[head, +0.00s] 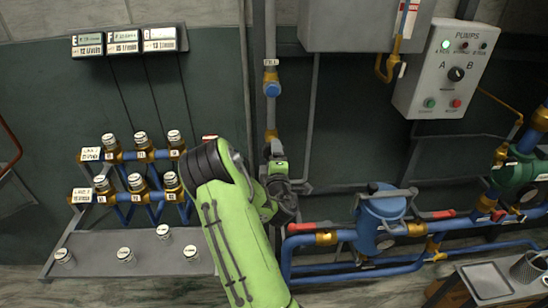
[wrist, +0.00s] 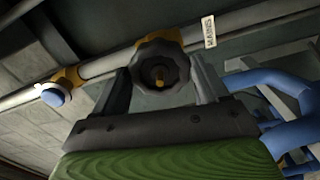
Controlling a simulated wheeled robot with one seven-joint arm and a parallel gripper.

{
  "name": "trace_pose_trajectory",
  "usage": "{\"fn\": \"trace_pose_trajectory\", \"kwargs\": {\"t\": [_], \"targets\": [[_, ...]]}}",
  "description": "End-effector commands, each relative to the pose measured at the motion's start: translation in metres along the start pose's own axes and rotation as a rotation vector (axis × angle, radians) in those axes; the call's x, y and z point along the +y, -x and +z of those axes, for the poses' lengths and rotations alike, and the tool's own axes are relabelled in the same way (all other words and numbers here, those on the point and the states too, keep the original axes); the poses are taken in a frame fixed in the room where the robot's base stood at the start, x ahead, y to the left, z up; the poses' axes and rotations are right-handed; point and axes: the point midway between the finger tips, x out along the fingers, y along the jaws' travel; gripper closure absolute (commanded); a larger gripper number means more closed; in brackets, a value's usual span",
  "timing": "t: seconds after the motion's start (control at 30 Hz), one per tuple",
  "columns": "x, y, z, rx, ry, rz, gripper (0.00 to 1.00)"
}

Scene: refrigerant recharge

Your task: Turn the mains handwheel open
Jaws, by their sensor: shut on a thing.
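The mains handwheel (wrist: 158,68) is a dark, lobed wheel with a brass-coloured hub. It sits on a brass valve body (wrist: 160,38) on a grey pipe in the wrist view. My gripper (wrist: 158,82) has one finger on each side of the wheel and is shut on it. In the head view my green arm reaches up to the vertical pipe, and my gripper (head: 277,160) is small there. My arm hides the wheel in that view.
A blue-capped fitting (head: 272,89) is on the pipe above. A pump control box (head: 446,75) is at upper right. A blue vessel (head: 381,215) and red-handled valves stand right of my arm. A shelf (head: 95,260) with several loose caps is at lower left.

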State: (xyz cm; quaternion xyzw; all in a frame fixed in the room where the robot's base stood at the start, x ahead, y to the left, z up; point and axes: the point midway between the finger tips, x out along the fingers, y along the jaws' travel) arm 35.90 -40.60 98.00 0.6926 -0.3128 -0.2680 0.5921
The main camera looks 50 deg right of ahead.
Motion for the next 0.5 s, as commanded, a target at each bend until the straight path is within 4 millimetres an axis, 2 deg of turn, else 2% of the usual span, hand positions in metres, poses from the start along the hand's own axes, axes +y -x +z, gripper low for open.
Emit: {"fn": "trace_pose_trajectory", "kwargs": {"t": [0.03,0.1,0.37,0.5], "targets": [[-0.0025,0.0002,-0.0011,0.003,0.138,-0.003,0.63],[-0.0020,0.0002,-0.0007,0.003,0.305,-0.002,0.63],[-0.0004,0.0002,-0.0001,0.001,0.376,0.000,0.63],[-0.0017,0.0001,-0.0008,0.004,0.727,-0.002,0.63]]}}
